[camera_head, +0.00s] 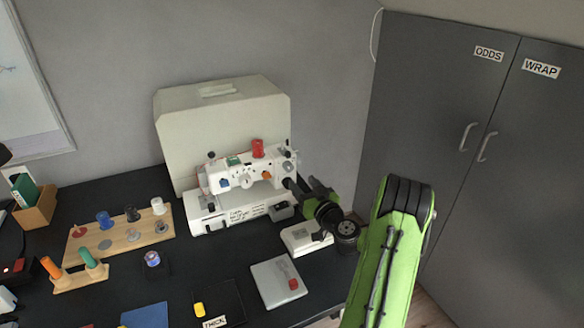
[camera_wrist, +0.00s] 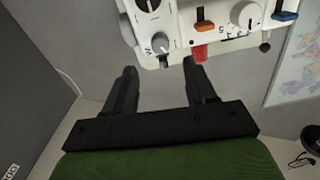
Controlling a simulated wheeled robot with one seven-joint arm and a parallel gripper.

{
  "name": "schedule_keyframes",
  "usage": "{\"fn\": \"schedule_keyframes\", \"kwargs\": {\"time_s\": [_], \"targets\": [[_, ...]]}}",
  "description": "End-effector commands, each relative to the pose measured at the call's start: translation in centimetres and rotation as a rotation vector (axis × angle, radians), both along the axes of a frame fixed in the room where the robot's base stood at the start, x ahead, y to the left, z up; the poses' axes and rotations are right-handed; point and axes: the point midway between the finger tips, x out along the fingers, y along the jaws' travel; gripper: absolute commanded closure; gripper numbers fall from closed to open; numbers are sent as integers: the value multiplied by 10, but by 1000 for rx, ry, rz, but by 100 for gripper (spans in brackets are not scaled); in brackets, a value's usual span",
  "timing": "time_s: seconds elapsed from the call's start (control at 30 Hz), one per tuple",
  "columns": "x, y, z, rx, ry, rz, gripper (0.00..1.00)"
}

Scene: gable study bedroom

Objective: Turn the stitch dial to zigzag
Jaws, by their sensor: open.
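The white sewing machine (camera_head: 225,205) stands on the black table. A large white dial with marks beside it (camera_head: 245,179) is on its front; it also shows in the wrist view (camera_wrist: 244,14). A grey dial (camera_wrist: 159,43) sits near the machine's right end, with another dial (camera_wrist: 148,4) beside it, cut by the frame edge. I cannot read which one is the stitch dial or its setting. My gripper (camera_wrist: 160,68) is open and empty. Its fingertips are apart from the machine, with the grey dial showing just beyond the gap between them.
An orange lever (camera_wrist: 204,27) and a blue lever (camera_wrist: 285,16) flank the white dial. A red spool (camera_head: 258,148) stands on top. A pale cover (camera_head: 215,105) is behind.

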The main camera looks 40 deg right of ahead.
Motion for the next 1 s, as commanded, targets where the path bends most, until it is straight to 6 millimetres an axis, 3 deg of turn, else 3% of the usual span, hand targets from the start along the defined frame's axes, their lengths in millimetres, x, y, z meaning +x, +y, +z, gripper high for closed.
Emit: {"fn": "schedule_keyframes", "kwargs": {"time_s": [0.1,0.3,0.67,1.0], "targets": [[30,-6,3,-3,-1,4,44],[65,-16,0,-1,0,3,44],[73,-19,-1,2,1,1,46],[72,-19,-1,2,3,1,98]]}}
